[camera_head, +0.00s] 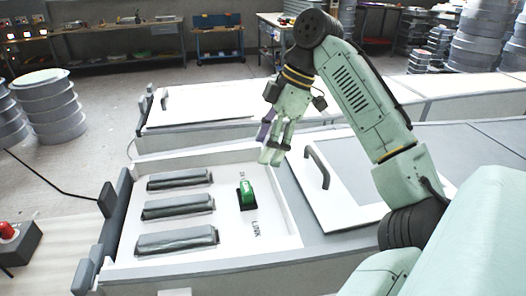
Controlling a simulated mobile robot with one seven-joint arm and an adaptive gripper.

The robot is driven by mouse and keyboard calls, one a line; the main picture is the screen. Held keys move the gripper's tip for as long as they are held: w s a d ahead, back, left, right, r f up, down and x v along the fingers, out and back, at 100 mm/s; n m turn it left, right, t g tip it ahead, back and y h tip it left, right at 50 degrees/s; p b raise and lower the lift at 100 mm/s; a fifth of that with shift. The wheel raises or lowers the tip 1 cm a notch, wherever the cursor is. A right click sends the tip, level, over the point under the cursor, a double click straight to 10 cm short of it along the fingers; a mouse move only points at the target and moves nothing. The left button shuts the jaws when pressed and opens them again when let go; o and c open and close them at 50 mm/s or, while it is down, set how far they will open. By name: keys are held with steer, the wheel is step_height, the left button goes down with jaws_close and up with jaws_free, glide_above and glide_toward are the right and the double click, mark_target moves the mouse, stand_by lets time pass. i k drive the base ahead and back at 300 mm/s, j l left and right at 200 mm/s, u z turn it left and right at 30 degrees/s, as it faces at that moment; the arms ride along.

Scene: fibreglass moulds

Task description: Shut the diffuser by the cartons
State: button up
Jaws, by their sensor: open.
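A long low white and grey unit stands in front of me. Its near bay (275,245) is uncovered, showing three dark grey wrapped bars and a green part (247,194) beside printed lettering. A white panel with a dark bar handle (317,167) lies to the right of the bay, partly behind my arm; it may be the diffuser, but I cannot be sure. My gripper (269,157) is open and empty, pointing down above the bay's far right corner, left of the handle. I cannot make out any cartons.
A second white panel (200,103) with a small handle covers the bay behind. Grey round stacks stand at left (52,108) and far right (482,40). A red button box (14,240) is at lower left. Workbenches line the back; floor at left is mostly clear.

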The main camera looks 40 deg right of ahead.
mark_target(332, 169)
steer(key=k, duration=1)
